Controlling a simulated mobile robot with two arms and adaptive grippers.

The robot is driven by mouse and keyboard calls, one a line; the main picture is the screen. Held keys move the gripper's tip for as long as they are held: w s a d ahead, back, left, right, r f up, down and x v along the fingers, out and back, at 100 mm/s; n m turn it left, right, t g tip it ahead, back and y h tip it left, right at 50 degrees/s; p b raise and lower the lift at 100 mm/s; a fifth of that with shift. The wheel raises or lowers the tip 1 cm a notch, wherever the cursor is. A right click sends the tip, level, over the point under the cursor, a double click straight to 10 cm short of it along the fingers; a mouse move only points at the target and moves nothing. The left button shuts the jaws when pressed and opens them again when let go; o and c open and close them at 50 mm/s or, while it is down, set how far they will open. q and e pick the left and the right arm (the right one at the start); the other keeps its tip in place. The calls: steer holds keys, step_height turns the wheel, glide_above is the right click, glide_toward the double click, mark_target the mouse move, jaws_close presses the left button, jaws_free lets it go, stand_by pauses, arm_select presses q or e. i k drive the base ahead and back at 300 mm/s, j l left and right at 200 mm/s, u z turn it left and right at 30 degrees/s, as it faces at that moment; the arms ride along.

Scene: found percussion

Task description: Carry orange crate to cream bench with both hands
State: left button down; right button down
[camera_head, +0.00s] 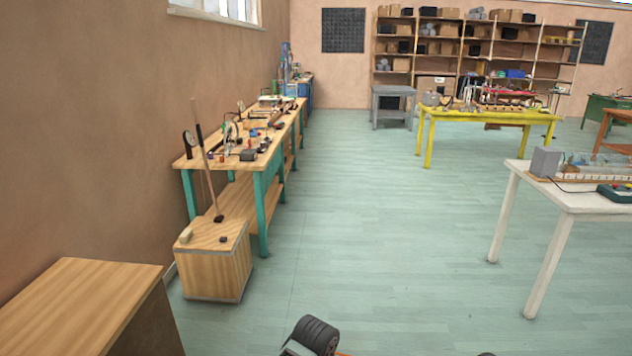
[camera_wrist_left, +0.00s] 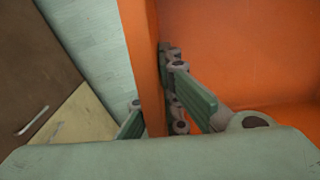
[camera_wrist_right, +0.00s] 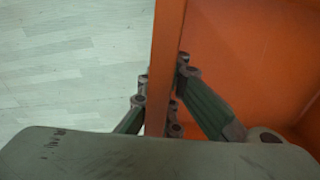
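The orange crate fills much of the left wrist view (camera_wrist_left: 240,50) and the right wrist view (camera_wrist_right: 240,60). Only a sliver of orange (camera_head: 343,353) shows at the bottom edge of the head view. My left gripper (camera_wrist_left: 155,112) has one finger on each side of a crate wall and looks closed on it. My right gripper (camera_wrist_right: 158,108) straddles another part of the crate wall in the same way. The crate's inside looks empty where it shows; its underside is hidden. The cream bench (camera_head: 565,197) stands at the right, with apparatus on it.
A wooden cabinet (camera_head: 85,295) is at the near left, with a wooden box (camera_head: 212,262) beyond it. A long workbench with teal legs (camera_head: 262,215) lines the left wall. A yellow table (camera_head: 485,117) stands farther back. The middle floor (camera_head: 390,235) is clear.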

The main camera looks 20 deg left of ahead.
mark_target(57, 334)
steer(key=i, duration=1.2)
steer(key=i+u, duration=0.1)
steer(key=i, duration=0.45)
steer(key=i+l+u, duration=0.15)
steer(key=i, duration=0.35)
steer(key=u, duration=2.55)
steer(key=l, duration=0.05)
